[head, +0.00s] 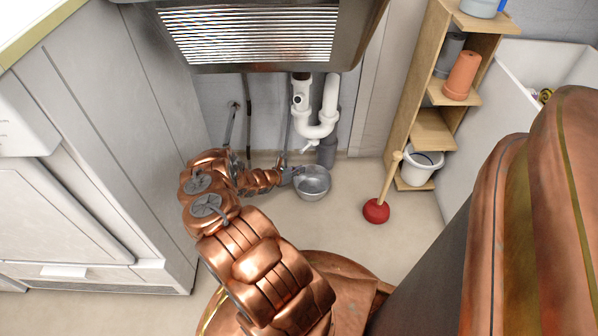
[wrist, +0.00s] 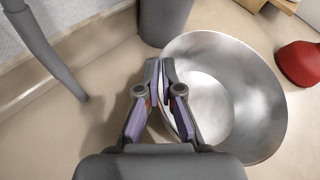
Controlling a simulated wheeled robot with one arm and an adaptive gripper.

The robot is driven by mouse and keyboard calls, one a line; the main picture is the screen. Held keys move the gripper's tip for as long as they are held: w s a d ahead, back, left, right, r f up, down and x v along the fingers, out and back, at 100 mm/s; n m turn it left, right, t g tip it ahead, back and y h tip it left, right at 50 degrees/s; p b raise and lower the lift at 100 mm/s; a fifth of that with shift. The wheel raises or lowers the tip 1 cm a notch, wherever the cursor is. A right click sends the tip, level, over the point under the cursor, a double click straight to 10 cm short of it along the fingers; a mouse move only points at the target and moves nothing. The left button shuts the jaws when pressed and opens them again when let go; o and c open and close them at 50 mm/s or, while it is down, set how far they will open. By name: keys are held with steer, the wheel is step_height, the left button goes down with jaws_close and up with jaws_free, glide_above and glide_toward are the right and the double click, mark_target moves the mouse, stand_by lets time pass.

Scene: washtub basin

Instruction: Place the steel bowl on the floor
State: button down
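The steel bowl (head: 312,183) is upright and looks empty, low under the sink's drain pipes in the head view. It fills the right half of the wrist view (wrist: 240,95). My gripper (head: 288,176) reaches the bowl's left side. In the wrist view, my gripper's fingers (wrist: 164,66) are close together, with the bowl's near left rim between them. They look shut on that rim. The floor (head: 345,222) is beige and lies beneath the bowl. I cannot tell whether the bowl touches it or hangs slightly above it.
White drain pipes (head: 318,128) hang above the bowl, and a grey pipe (wrist: 163,20) stands close behind it. A red plunger (head: 376,210) stands to the right. A wooden shelf (head: 433,130) holds pots and a white bucket (head: 417,170). Floor between bowl and plunger is clear.

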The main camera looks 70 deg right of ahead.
steer(key=c, duration=1.3)
jaws_free()
steer(key=shift+w+a+r, duration=0.1)
steer(key=shift+r, duration=0.05)
steer(key=shift+p+v, duration=1.65)
steer(key=shift+v, duration=4.15)
